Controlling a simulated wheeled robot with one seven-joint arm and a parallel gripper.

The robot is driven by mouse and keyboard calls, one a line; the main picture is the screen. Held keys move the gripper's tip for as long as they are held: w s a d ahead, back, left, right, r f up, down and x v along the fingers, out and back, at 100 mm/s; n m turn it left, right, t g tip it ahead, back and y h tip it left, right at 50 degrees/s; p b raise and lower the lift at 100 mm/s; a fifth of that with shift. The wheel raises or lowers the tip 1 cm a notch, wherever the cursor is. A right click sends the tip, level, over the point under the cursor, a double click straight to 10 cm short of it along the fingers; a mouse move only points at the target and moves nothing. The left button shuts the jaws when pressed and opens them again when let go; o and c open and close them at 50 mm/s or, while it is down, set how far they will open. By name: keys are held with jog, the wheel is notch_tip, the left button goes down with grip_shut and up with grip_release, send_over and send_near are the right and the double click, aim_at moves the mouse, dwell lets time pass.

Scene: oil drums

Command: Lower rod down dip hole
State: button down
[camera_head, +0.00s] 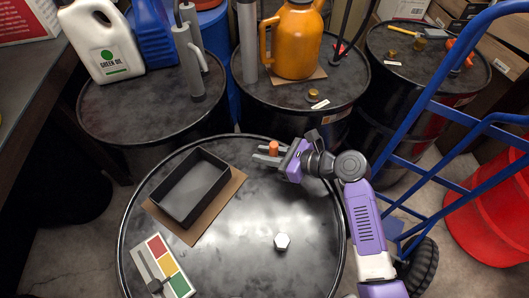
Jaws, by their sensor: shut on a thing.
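My gripper (270,154) is over the far edge area of the front black drum (235,270), right of centre. Its grey fingers are shut on a small orange-topped piece (273,147), which stands up between them. It may be the top end of the rod. I see no shaft below the fingers, and I cannot tell how far it reaches down. No dip hole shows clearly; it may be hidden under the gripper. A pale hexagonal piece (282,241) sits on the front drum's lid, apart from the gripper.
An empty dark tray (191,190) on cardboard and a red-yellow-green card (167,262) lie on the drum's left. Behind stand drums with a white oil jug (103,45), a pump (188,60) and an orange jug (296,40). A blue hand truck (420,100) stands right.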

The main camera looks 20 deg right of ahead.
jog(key=c, duration=1.2)
grip_release()
jog(key=shift+b+v, duration=0.35)
jog(key=shift+v, duration=3.6)
